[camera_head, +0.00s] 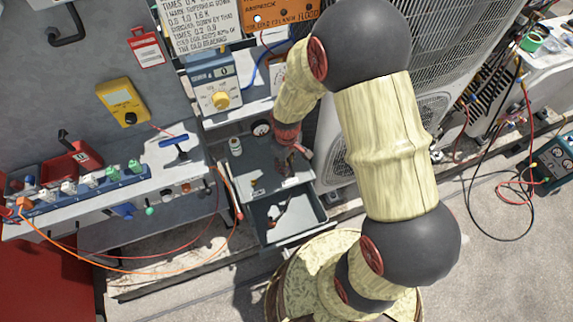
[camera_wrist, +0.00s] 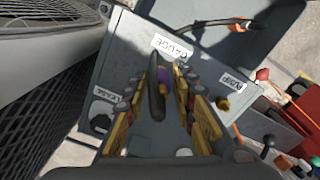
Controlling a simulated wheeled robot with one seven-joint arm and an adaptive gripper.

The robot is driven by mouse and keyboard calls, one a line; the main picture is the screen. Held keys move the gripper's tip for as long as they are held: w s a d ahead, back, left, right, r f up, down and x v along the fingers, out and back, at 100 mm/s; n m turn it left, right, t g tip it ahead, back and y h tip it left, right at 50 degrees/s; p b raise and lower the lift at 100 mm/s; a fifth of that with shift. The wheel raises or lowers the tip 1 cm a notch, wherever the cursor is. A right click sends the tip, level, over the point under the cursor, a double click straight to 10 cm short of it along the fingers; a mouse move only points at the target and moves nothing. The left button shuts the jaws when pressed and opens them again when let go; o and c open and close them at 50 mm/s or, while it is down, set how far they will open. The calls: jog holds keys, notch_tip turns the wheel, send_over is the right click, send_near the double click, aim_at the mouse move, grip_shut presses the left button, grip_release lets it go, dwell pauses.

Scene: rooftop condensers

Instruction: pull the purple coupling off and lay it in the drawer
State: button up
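The purple coupling (camera_wrist: 165,76) shows in the wrist view as a small purple patch close to the GAUGE label, partly hidden by a dark hose-like piece (camera_wrist: 156,97). My gripper (camera_wrist: 163,80) has its two yellow-brown fingers apart, one on each side of the coupling and the dark piece. I see no clear contact. In the head view my gripper (camera_head: 287,158) is over the grey panel, and the coupling cannot be made out there. The open grey drawer (camera_head: 305,228) is below the panel; it also shows in the wrist view (camera_wrist: 205,14).
The grey panel (camera_wrist: 215,75) carries other labelled fittings: a dark one (camera_wrist: 101,122) at left and a brassy one (camera_wrist: 222,102) at right. A dark tool with an orange part (camera_wrist: 238,22) lies in the drawer. A condenser (camera_wrist: 45,35) stands close beside the panel.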

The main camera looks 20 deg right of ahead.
grip_shut()
dwell(0.5)
